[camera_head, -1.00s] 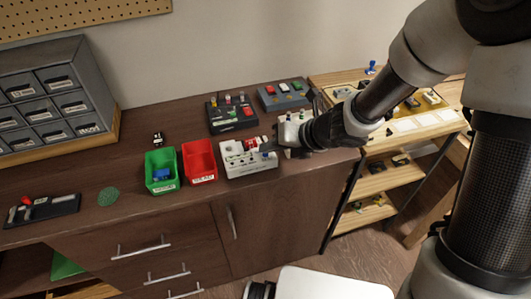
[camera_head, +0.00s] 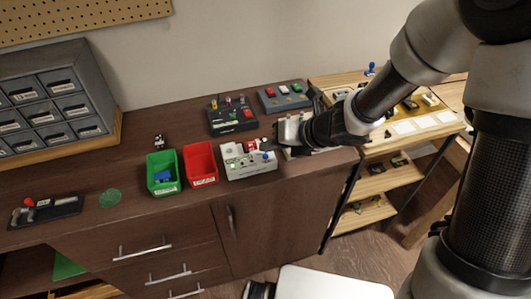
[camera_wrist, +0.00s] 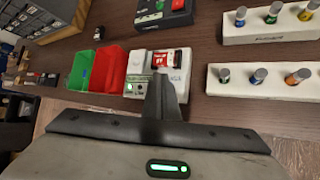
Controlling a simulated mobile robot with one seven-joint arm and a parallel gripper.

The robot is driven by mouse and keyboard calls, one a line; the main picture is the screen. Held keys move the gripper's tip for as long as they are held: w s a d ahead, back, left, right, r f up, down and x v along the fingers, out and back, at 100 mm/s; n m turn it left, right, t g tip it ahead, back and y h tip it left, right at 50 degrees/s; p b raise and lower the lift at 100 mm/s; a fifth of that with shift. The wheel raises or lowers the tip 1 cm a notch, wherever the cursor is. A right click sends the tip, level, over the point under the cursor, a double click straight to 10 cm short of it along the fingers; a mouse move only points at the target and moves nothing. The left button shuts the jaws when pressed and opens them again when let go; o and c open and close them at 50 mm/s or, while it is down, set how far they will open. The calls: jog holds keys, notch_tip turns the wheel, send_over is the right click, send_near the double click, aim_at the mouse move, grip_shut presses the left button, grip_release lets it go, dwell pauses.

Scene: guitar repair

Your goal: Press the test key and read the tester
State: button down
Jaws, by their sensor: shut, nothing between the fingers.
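The tester (camera_head: 250,171) is a pale box at the front of the brown bench, right of the red bin. A red part sits on its top, and a blue knob shows at its right side in the head view. In the wrist view the tester (camera_wrist: 141,66) has a small green lit spot near its front left corner. In the wrist view my gripper's closed fingers (camera_wrist: 160,88) cover part of the tester, so the test key cannot be made out. The fingers are empty.
A green bin (camera_head: 163,187) holding a blue part and a red bin (camera_head: 201,178) stand left of the tester. A black box (camera_head: 233,128) and a grey box (camera_head: 284,103) stand behind. White racks with bottles (camera_wrist: 262,88) are at right.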

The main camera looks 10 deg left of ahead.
aim_at(270, 159)
notch_tip(270, 159, up, 5)
jog(key=p, duration=0.4)
dwell(0.9)
